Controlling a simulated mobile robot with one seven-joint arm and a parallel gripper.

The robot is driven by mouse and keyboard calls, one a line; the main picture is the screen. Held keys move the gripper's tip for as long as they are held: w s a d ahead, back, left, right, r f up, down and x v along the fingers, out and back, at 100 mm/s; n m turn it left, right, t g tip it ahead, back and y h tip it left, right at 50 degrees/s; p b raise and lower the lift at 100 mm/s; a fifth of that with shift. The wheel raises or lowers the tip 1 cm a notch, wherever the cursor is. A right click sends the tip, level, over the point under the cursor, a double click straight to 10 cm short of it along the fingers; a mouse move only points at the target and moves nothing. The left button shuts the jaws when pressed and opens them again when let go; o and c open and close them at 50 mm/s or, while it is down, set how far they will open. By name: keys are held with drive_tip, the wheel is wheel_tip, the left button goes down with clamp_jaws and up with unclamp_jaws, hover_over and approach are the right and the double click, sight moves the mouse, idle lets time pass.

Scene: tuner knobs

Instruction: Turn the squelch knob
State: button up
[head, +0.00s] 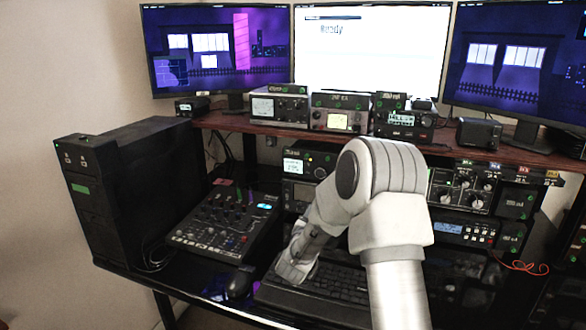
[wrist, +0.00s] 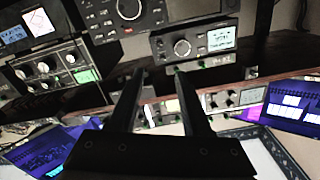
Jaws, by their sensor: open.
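I cannot tell which knob is the squelch knob, as no label is legible. In the wrist view, a radio (wrist: 200,42) with a round knob (wrist: 182,47) and a lit display lies beyond my gripper. Another unit with a large knob (wrist: 128,8) is at the top, and a panel with several knobs (wrist: 45,67) is at the left. My gripper (wrist: 160,72) is open and empty, its two dark fingers apart and touching no knob that I can see. In the head view my gripper (head: 297,265) hangs low over the desk, and my arm hides part of the radios.
A mixer (head: 225,222) and a black computer tower (head: 125,180) stand at the left. A keyboard (head: 335,285) and a mouse (head: 240,283) lie in front. Radios stand on the wooden shelf (head: 225,121) below three monitors. A red cable (head: 525,267) is at the right.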

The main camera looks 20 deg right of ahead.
drive_tip(key=w+d+n+b, duration=0.1)
drive_tip(key=w+d+b, duration=0.1)
drive_tip(key=w+d, duration=0.1)
drive_tip(key=w+d+n+b, duration=0.1)
drive_tip(key=w+d+b, duration=0.1)
drive_tip(key=w, duration=0.4)
drive_tip(key=w+d+n+b, duration=0.1)
drive_tip(key=w+d+b, duration=0.1)
drive_tip(key=w+d, duration=0.3)
drive_tip(key=shift+w+n, duration=0.25)
drive_tip(key=shift+n, duration=0.05)
idle(0.8)
clamp_jaws()
